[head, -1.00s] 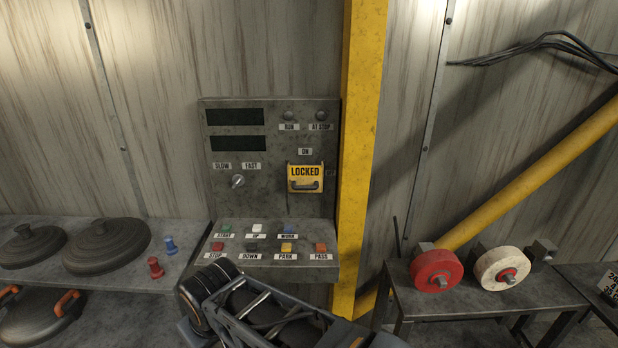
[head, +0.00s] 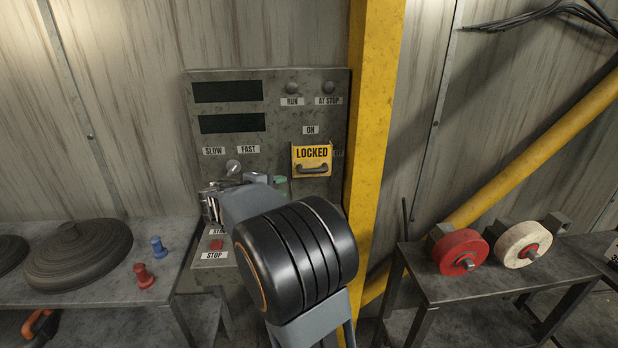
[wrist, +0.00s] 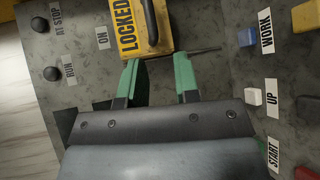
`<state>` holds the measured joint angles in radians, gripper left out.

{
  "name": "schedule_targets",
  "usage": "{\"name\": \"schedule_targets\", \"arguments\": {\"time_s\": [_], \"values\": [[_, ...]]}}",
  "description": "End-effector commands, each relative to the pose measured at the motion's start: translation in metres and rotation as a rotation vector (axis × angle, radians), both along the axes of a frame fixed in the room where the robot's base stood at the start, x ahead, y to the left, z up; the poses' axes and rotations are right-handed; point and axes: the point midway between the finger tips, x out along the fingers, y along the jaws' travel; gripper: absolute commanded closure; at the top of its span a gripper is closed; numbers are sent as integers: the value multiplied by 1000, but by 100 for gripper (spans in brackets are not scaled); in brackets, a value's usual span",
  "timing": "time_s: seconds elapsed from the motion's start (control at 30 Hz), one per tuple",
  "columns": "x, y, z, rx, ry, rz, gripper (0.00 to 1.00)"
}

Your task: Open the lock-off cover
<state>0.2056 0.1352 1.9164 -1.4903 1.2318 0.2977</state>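The yellow lock-off cover marked LOCKED (head: 311,153) is closed flat against the grey control panel (head: 225,97). Its dark handle (head: 312,168) runs along the cover's lower edge. My gripper (head: 280,182) is just left of and below the cover in the head view, mostly hidden behind my arm. In the wrist view the two green fingertips of my gripper (wrist: 158,72) are spread with an empty gap between them. The cover (wrist: 128,30) and its handle (wrist: 150,20) lie just beyond the fingertips, apart from them.
The SLOW/FAST knob (head: 233,167) is left of the cover, close to my arm. Panel buttons, including a white one (wrist: 254,96), sit on the sloped lower section. A yellow post (head: 375,120) stands right of the panel. A shelf (head: 175,240) with lids is at left.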

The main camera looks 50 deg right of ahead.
Motion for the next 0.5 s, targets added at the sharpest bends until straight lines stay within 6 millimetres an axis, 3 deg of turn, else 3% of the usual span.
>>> {"name": "schedule_targets", "arguments": {"time_s": [0.27, 0.5], "values": [[13, -32, 2, -79, 13, 8, 71], [17, -78, -4, -77, 13, 10, 71]]}}
